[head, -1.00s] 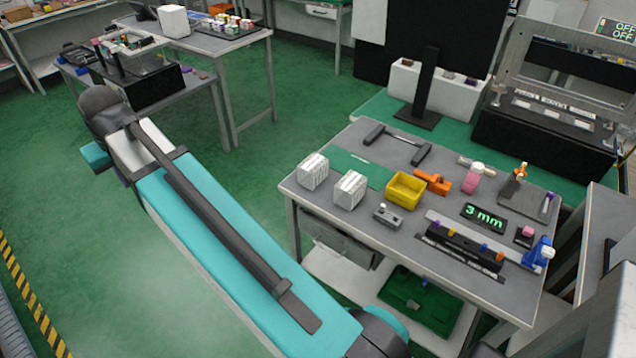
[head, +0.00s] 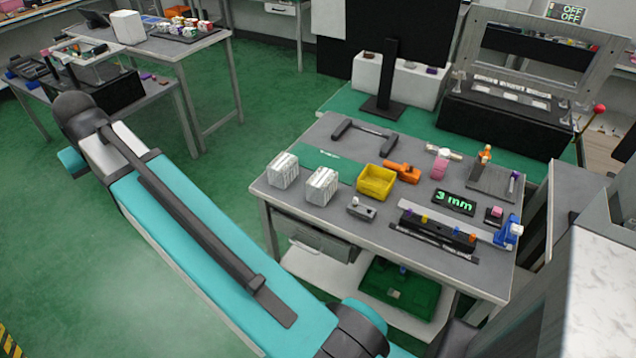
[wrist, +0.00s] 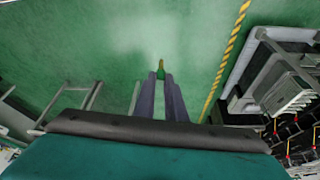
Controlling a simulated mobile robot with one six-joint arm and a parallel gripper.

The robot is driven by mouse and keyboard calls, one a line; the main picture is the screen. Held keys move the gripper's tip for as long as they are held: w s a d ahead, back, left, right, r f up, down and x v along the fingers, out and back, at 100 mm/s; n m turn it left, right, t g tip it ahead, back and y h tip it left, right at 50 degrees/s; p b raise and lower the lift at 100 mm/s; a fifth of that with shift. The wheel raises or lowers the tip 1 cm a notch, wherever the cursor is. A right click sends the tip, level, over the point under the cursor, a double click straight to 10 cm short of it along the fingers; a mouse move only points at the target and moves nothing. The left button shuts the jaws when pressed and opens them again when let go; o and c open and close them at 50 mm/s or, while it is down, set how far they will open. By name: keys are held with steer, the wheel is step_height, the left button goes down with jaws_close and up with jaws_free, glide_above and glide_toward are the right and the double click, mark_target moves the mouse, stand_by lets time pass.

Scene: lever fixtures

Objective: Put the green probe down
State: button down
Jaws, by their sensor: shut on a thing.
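The green probe (wrist: 160,74) shows in the wrist view as a thin green piece with a yellow end. It sticks out past the dark fingertips of my gripper (wrist: 160,78), which is shut on it. Green floor lies behind the probe in that view, with no surface seen touching it. The rest of the probe is hidden between the fingers. The head view shows my teal arm but neither my gripper nor the probe.

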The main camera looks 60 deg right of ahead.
steer(key=s+d+f+m+g+h, duration=0.15)
steer(key=s+d+m, duration=0.3)
steer(key=d, duration=0.85)
steer(key=s+d+f+m+h, duration=0.1)
steer(key=s+d+f+m, duration=0.3)
steer(key=d, duration=0.9)
steer(key=s+d+f+m+g+h, duration=0.15)
steer(key=s+d, duration=0.35)
steer(key=d, duration=0.8)
steer(key=s+d+f+m+g, duration=0.1)
steer(key=s+d+m, duration=0.2)
steer(key=s+d, duration=0.4)
steer(key=s+d+f+m+g, duration=0.1)
steer(key=s+d+m, duration=0.3)
steer(key=s, duration=0.9)
steer(key=s+d+f+m, duration=0.3)
steer(key=s+d, duration=0.7)
steer(key=d, duration=0.1)
steer(key=shift+s+f+g, duration=0.25)
steer(key=shift+s+g, duration=0.05)
steer(key=shift+g, duration=0.1)
steer(key=shift+f, duration=0.1)
steer(key=p, duration=0.2)
glide_toward(377, 172)
steer(key=shift+s+a+f, duration=0.15)
steer(key=shift+s+a, duration=0.2)
steer(key=shift+s, duration=0.35)
steer(key=shift+s+a+f, duration=0.15)
steer(key=shift+s+a, duration=0.15)
steer(key=shift+s, duration=0.45)
